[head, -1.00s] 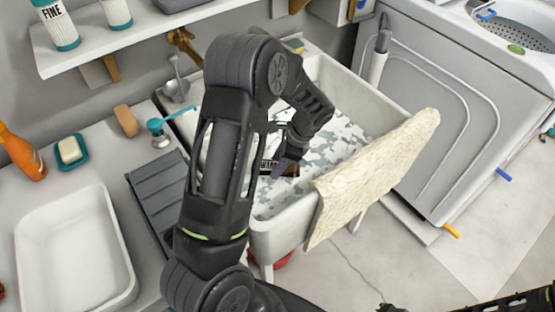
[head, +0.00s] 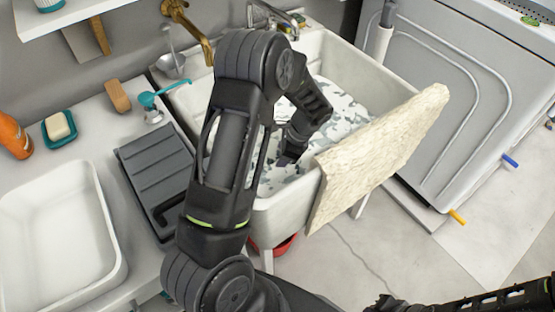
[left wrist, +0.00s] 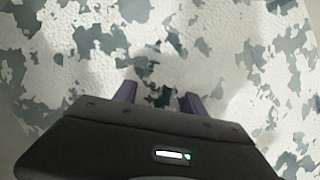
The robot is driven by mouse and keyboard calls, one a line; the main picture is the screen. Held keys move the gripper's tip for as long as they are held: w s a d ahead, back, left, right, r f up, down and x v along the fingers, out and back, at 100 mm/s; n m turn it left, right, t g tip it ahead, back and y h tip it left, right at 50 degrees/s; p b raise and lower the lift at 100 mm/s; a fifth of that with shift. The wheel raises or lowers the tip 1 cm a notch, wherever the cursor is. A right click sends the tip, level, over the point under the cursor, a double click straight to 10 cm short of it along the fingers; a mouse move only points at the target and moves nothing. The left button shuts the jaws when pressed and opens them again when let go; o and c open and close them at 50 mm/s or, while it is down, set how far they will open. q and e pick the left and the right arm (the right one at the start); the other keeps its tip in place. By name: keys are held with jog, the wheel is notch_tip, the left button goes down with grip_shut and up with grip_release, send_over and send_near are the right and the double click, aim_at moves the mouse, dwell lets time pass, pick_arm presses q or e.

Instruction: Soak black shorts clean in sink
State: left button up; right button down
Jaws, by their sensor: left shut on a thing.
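The white sink (head: 312,52) holds water with patchy white foam (head: 345,103), which also fills the left wrist view (left wrist: 215,60). My left gripper (head: 287,160) reaches down into the sink, with its tips low at the foam. In the left wrist view its two purple fingers (left wrist: 160,98) stand a little apart, with a small dark patch of the black shorts (left wrist: 158,97) between them. The rest of the shorts is hidden by foam and gripper. A dark part of my right arm (head: 500,300) shows at the bottom right; its jaws cannot be made out.
A cream washboard-like slab (head: 375,160) leans across the sink's right front edge. A grey ribbed board (head: 155,170), a white basin (head: 12,205), a soap dish (head: 60,130) and a brush (head: 117,96) lie on the left counter. A brass tap (head: 190,25) is behind. A washing machine (head: 450,90) stands right.

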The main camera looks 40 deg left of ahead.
pick_arm(q)
jog(key=o, duration=1.6)
jog(key=shift+c, duration=0.2)
jog(key=shift+r, duration=0.1)
jog(key=p+v, duration=0.1)
jog(key=v, duration=0.6)
jog(key=shift+w+d+r, duration=0.1)
jog(key=shift+r, duration=0.25)
